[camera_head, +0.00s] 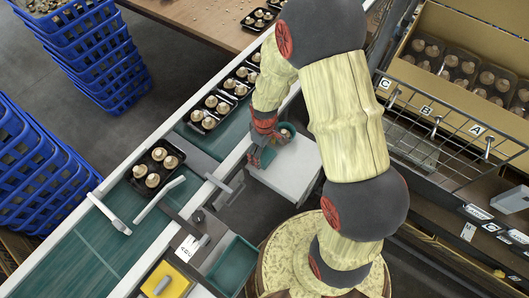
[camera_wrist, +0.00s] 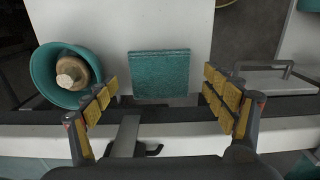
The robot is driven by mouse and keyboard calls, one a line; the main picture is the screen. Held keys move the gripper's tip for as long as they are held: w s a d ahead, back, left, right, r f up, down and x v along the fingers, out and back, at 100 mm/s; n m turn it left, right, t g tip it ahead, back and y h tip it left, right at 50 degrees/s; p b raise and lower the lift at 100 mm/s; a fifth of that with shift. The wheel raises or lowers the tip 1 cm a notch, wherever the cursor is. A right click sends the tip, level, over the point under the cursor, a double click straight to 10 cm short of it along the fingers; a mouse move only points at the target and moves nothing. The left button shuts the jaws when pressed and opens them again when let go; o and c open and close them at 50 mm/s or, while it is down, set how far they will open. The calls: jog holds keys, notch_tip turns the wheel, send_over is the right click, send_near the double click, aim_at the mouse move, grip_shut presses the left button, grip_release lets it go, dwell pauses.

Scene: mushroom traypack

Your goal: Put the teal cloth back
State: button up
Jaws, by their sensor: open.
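The teal cloth (camera_wrist: 158,76) shows in the wrist view as a flat square on a white surface, at its edge on my side. My gripper (camera_wrist: 163,100) is open and empty, with its yellow-padded fingers on either side of the cloth's near edge in the picture. I cannot tell whether the fingers touch it. In the head view my gripper (camera_head: 258,152) hangs at the left side of the white stand (camera_head: 296,174), and the cloth is mostly hidden there.
A teal bowl (camera_wrist: 45,77) with a mushroom sits left of the cloth. A conveyor (camera_head: 97,247) carries black mushroom trays (camera_head: 157,167). A wire rack (camera_head: 450,128) stands right, blue crates (camera_head: 35,170) left.

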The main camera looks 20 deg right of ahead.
notch_tip(320, 180, up, 11)
jog(key=p, duration=0.3)
notch_tip(320, 180, up, 17)
jog(key=m+t, duration=0.3)
send_over(265, 154)
jog(key=s, duration=0.4)
jog(key=s+r+m+t, duration=0.2)
jog(key=s+r+m, duration=0.1)
jog(key=s+r, duration=0.9)
jog(key=shift+s+r+m+t, duration=0.3)
jog(key=shift+s+m, duration=0.05)
jog(key=shift+m, duration=0.05)
jog(key=shift+a, duration=0.1)
